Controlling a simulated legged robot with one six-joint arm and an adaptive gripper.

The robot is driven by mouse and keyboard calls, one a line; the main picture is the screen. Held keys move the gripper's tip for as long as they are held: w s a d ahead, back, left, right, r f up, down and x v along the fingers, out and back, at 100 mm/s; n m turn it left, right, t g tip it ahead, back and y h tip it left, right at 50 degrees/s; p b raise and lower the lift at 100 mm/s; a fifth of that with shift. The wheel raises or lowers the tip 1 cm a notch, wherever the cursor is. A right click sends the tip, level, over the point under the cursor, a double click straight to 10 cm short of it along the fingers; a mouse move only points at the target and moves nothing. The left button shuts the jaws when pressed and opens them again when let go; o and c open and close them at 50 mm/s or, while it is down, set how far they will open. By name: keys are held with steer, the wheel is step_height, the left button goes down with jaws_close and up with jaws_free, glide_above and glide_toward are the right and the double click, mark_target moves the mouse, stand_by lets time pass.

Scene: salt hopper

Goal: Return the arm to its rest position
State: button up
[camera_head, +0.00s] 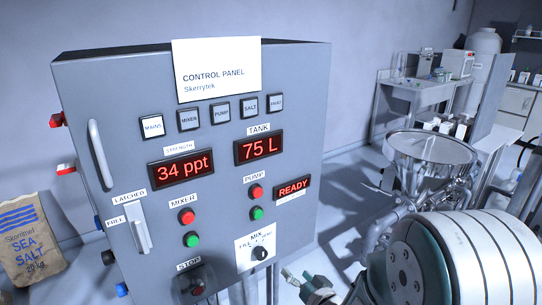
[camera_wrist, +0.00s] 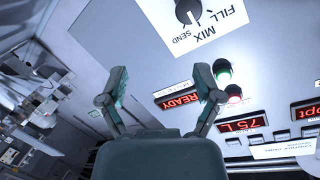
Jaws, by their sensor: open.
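My gripper (camera_wrist: 158,92) is open and empty in the wrist view, its two fingers apart in front of the control panel. Part of it also shows at the bottom of the head view (camera_head: 302,285), below and to the right of the MIX knob. My arm fills the lower right of the head view. The grey control panel (camera_head: 300,120) stands upright and shows 34 ppt, 75 L and READY. The black MIX knob (camera_head: 259,253) also shows in the wrist view (camera_wrist: 188,10). No object is between the fingers.
A steel hopper (camera_head: 432,160) stands right of the panel, close behind my arm. A sea salt bag (camera_head: 30,245) leans at the far left. A bench (camera_head: 412,92) with equipment is at the back right. Levers and knobs stick out from the panel.

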steer(key=s+d+r+g+h, duration=0.3)
steer(key=s+d+r+h, duration=0.3)
steer(key=d+r+h, duration=0.15)
steer(key=s+r+g, duration=0.2)
steer(key=s, duration=0.6)
steer(key=s+d+r+n+g, duration=0.1)
steer(key=s+r+g, duration=0.2)
steer(key=s, duration=0.5)
steer(key=shift+s+d+r+g, duration=0.15)
steer(key=shift+r+g, duration=0.1)
steer(key=shift+g, duration=0.05)
